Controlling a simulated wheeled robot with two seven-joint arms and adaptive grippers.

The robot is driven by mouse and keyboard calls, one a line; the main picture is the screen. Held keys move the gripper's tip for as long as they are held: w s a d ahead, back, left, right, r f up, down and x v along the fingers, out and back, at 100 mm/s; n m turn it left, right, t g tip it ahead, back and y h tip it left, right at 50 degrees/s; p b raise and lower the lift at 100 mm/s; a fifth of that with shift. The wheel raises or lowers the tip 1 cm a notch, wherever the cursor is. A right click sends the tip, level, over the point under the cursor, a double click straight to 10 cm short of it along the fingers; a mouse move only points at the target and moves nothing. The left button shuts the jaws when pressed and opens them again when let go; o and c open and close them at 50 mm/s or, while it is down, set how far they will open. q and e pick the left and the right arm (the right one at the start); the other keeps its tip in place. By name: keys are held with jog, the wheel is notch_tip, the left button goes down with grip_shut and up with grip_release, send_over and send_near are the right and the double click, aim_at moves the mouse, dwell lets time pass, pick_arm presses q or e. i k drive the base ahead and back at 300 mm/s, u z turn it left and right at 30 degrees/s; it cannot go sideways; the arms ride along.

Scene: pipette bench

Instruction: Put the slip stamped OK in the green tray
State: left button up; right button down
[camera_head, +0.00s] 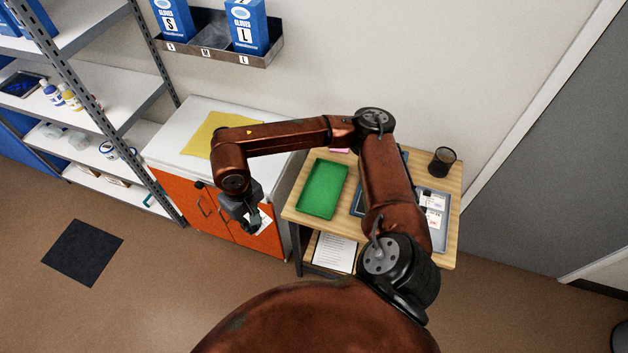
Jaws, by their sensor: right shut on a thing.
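The green tray (323,189) lies on the left part of the small wooden table and looks empty. My right gripper (251,225) is shut on a white paper slip (265,221), left of the table and in front of the orange cabinet. The slip's stamp is too small to read, and the fingers hide part of it. More white slips (433,201) lie in a grey tray (443,238) on the right of the table; one has a reddish mark. My left gripper is not in view.
A blue-grey tray (358,205) lies mostly behind my right arm. A dark cup (442,161) stands at the table's back right. The orange cabinet (180,190) has a yellow cloth (205,138) on top. Shelves stand at left; a glove-box rack (215,45) is on the wall.

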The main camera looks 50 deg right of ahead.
aim_at(321, 195)
jog(key=z, duration=0.4)
jog(key=i, duration=0.65)
jog(key=z, duration=1)
jog(key=i, duration=0.25)
jog(key=z, duration=0.3)
